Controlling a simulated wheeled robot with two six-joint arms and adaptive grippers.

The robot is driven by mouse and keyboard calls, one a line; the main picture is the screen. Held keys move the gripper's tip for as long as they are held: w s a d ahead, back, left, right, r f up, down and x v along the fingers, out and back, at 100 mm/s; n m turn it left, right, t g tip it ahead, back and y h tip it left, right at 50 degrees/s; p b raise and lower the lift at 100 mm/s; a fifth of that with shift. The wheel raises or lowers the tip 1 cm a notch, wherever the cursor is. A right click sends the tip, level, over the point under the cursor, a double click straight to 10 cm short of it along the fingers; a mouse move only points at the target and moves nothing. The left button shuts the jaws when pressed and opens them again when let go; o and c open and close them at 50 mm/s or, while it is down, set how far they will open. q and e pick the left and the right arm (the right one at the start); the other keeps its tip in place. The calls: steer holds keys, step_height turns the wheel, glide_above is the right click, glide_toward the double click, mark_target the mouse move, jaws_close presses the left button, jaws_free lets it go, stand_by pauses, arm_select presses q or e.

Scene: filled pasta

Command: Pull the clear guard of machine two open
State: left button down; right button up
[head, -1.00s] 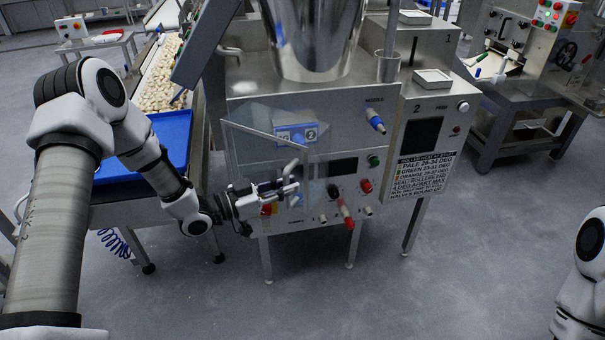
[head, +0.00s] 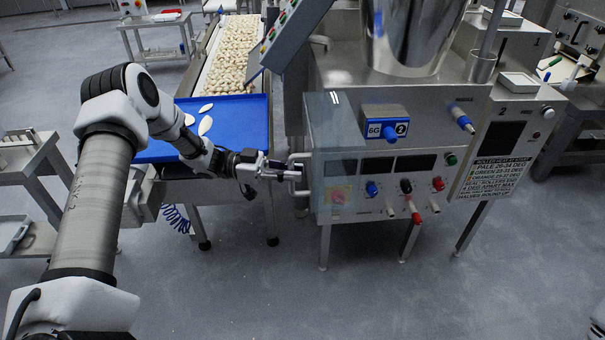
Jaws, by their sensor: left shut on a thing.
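Machine two (head: 430,100) is the steel cabinet with a "2" on its right panel. Its clear guard (head: 335,125) is a see-through panel at the left of the front, swung out to the left, with its handle (head: 298,176) at the left edge. My left gripper (head: 286,173) is shut on that handle, coming from the left. The blue block marked 6G and 2 (head: 384,122), the dark displays and the knobs show uncovered to the right of the guard. A red and yellow label shows through the guard. My right gripper is out of view.
A blue tray (head: 235,125) with a few pale pieces and a conveyor full of pasta (head: 225,55) stand behind my left arm. A steel hopper (head: 415,35) tops the machine. A steel table (head: 30,160) is at far left. The floor in front is clear.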

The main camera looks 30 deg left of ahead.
arm_select(q)
steer(key=shift+w+a, duration=0.1)
steer(key=shift+a, duration=0.9)
steer(key=c, duration=1.1)
jaws_free()
steer(key=shift+c, duration=0.2)
steer(key=v, duration=1.2)
